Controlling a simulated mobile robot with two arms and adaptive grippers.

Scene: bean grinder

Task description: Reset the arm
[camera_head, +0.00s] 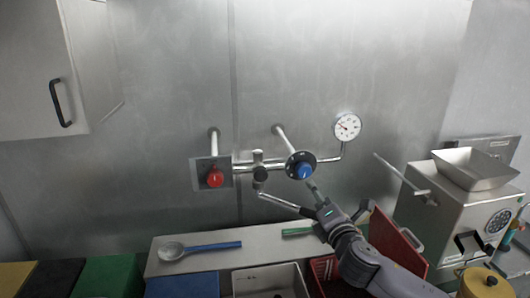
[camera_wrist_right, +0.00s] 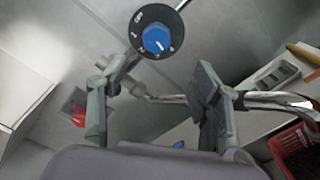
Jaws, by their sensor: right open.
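My right arm comes in from the lower right in the head view. Its gripper (camera_head: 311,198) is in front of the wall pipework, just below the blue knob (camera_head: 304,171). In the right wrist view the two fingers of this gripper (camera_wrist_right: 152,85) stand wide apart, with nothing held between them. The blue knob (camera_wrist_right: 156,40) on its black dial shows beyond the fingertips, apart from them. My left gripper is in neither view.
A red knob (camera_head: 215,178) and a gauge (camera_head: 347,127) are on the same pipework. A shelf below bears a blue-handled ladle (camera_head: 172,250). A red board (camera_head: 397,243) and a steel grinder (camera_head: 462,205) stand at the right. Bins line the front.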

